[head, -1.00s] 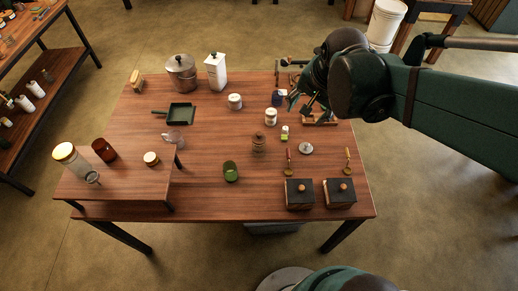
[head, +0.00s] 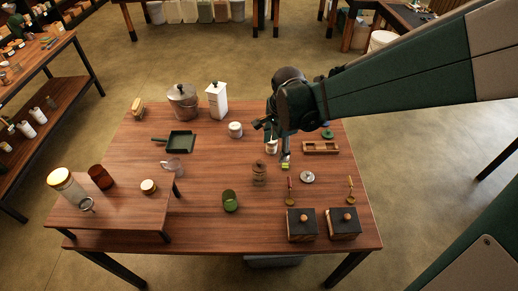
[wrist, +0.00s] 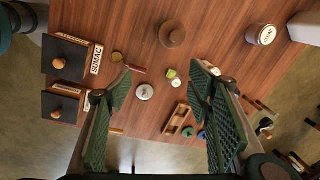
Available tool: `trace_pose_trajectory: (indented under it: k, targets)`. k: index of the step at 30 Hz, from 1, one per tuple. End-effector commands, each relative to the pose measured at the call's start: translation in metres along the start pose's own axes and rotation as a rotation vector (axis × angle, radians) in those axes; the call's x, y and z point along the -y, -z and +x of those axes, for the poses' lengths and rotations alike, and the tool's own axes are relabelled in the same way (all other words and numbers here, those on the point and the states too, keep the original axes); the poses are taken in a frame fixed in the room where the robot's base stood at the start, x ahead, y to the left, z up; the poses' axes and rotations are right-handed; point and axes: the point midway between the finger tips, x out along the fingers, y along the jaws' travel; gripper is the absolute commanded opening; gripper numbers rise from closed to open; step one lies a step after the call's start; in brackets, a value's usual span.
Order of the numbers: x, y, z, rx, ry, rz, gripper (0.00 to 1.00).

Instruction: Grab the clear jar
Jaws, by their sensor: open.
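A tall clear jar (head: 68,187) with a pale lid stands on the low riser at the left of the table in the head view. A lidded, knobbed jar (head: 259,173) stands near the table's middle; it looks brownish, and I cannot tell whether its wall is clear glass. It also shows from above in the wrist view (wrist: 172,35). My gripper (head: 272,143) is open and empty above the table, behind and slightly right of the knobbed jar. In the wrist view its spread fingers (wrist: 160,82) have that jar beyond their tips.
A small green-labelled bottle (head: 285,163) is close below my gripper. A grey lid (head: 307,177), two dark-topped boxes (head: 302,224) and a wooden tray (head: 321,147) are to the right. A green glass (head: 230,201) stands in front. Bare tabletop lies at front left of middle.

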Motion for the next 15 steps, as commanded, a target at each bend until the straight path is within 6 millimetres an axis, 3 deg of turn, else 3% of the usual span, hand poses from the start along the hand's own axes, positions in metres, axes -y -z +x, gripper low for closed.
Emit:
trace_pose_trajectory:
  k: [15]
  targets:
    - [0.027, -0.036, 0.097, 0.001, -0.113, 0.285, 0.51]
